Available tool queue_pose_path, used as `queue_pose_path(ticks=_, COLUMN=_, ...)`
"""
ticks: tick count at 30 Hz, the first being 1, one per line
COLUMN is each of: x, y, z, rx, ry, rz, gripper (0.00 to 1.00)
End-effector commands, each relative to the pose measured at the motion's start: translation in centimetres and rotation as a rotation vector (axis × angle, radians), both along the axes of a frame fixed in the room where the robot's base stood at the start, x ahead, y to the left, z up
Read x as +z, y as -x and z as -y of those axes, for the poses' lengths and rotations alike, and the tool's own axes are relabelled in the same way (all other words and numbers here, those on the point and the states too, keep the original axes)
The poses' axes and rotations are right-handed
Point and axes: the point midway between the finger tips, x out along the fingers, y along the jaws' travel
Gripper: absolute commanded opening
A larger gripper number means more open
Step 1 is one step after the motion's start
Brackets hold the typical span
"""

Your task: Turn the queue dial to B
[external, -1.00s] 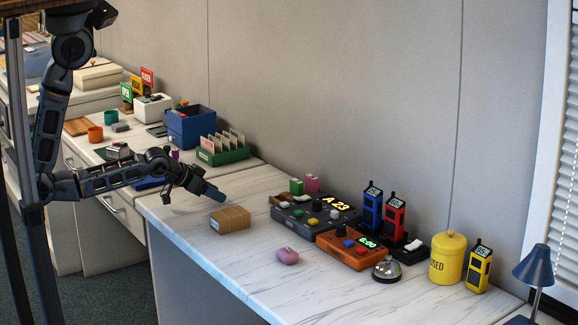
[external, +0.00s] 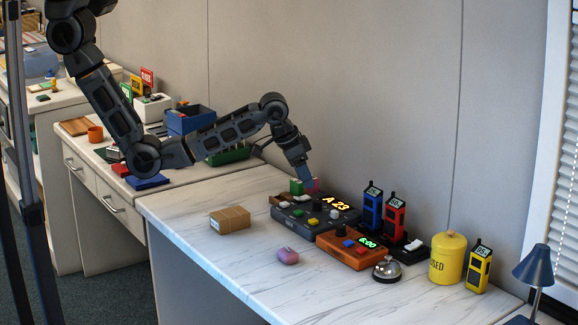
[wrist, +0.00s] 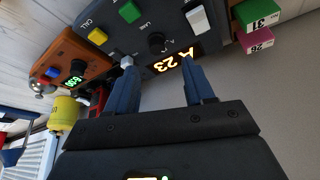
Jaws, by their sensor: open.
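The queue box (external: 290,222) is dark grey and shows a lit yellow "A 23" (external: 335,203). In the wrist view the queue box (wrist: 110,45) is at the top, upside down. Its black round dial (wrist: 157,42) sits between a green button (wrist: 130,12) and the lit display (wrist: 178,58). I cannot read which way the dial points. My gripper (external: 308,182) is above the back left of the box, pointing down. In the wrist view my gripper's (wrist: 158,68) blue fingers are apart and empty, their tips framing the display and dial from a distance.
An orange box (external: 345,252) with a green display adjoins the queue box. Two radios, blue (external: 372,212) and red (external: 394,219), stand behind. Green (external: 296,186) and pink blocks stand at the back left. A parcel (external: 230,219) and pink lump (external: 288,256) lie in front, with bare counter around.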

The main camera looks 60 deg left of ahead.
Motion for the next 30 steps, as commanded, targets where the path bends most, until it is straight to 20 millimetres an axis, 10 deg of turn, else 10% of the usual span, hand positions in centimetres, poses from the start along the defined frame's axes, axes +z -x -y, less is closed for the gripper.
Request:
queue_pose_path(ticks=18, x=-6.2, y=-2.4, z=1.4, rx=-0.005, ry=-0.003, rz=-0.011, gripper=0.53)
queue_pose_path(ticks=30, x=-7.0, y=-2.7, z=1.5, rx=-0.005, ry=-0.002, rz=-0.008, gripper=0.53)
